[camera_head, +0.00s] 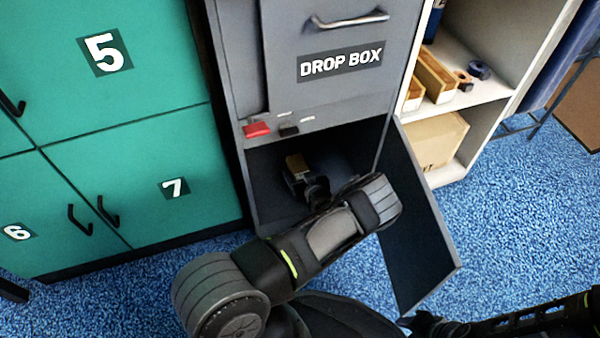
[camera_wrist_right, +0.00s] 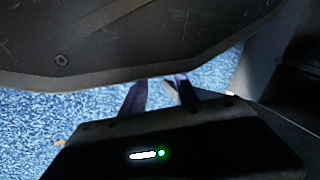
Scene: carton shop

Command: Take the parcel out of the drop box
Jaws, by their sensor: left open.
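The grey drop box (camera_head: 282,75) stands in the middle of the head view, with its lower compartment open and its door (camera_head: 415,225) swung out to the right. My left arm reaches in through the opening, and my left gripper (camera_head: 297,177) is open right at the near side of the parcel. The fingertips are small and dark there, so I cannot tell whether they touch it. My right gripper (camera_wrist_right: 160,92) has its fingers apart, with nothing seen between them, over blue carpet.
Green lockers (camera_head: 130,140) with black handles stand on the left. A white shelf (camera_head: 480,110) with cartons is on the right. The open door's edge is close to my left arm. Blue carpet (camera_head: 530,220) is free at the right.

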